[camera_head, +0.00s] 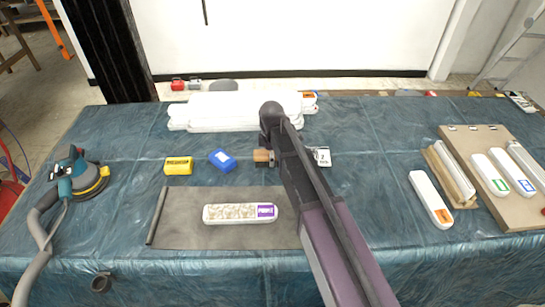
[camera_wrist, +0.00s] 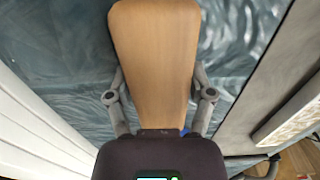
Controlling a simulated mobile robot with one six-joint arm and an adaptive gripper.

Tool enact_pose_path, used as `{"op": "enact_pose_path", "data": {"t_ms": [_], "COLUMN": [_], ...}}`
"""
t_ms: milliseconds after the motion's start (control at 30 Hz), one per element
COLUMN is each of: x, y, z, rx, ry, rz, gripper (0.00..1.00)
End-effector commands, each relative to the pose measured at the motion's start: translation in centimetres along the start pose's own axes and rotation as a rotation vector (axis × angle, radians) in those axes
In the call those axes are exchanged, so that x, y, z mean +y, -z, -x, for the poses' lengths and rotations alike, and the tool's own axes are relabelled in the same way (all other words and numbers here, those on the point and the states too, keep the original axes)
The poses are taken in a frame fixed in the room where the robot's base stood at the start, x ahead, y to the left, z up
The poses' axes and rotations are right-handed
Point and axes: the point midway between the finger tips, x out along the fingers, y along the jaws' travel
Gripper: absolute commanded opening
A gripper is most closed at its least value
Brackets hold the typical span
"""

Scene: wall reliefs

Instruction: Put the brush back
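A wooden piece (camera_wrist: 155,60), which I take to be the brush, fills the middle of the wrist view, broad at the top and narrowing towards my palm. The fingers of my gripper (camera_wrist: 159,85) lie along both its sides and appear closed on it. Its bristles cannot be made out. In the head view a small wooden end (camera_head: 262,156) shows just left of my arm, above the table. My arm hides most of the gripper there.
The table has a wrinkled blue cover (camera_head: 120,130). A grey mat (camera_head: 185,225) bears a textured white relief (camera_head: 235,213). Yellow (camera_head: 178,165) and blue (camera_head: 222,160) blocks lie nearby. White pieces (camera_head: 225,108) are stacked behind, a sander (camera_head: 78,175) stands left, and a board (camera_head: 505,210) lies right.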

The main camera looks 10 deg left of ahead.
Motion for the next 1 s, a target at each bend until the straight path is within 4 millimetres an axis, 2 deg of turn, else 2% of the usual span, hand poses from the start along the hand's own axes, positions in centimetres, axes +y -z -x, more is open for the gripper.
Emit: {"op": "enact_pose_path", "data": {"t_ms": [33, 67, 567, 767, 1000], "x": [0.0, 0.0, 0.0, 0.0, 0.0], "y": [0.0, 0.0, 0.0, 0.0, 0.1], "z": [0.0, 0.0, 0.1, 0.8, 2.5], "rx": [0.0, 0.0, 0.0, 0.0, 0.0], "ry": [0.0, 0.0, 0.0, 0.0, 0.0], "rz": [0.0, 0.0, 0.001, 0.001, 0.001], "gripper": [0.93, 0.98, 0.98, 0.98, 0.98]}}
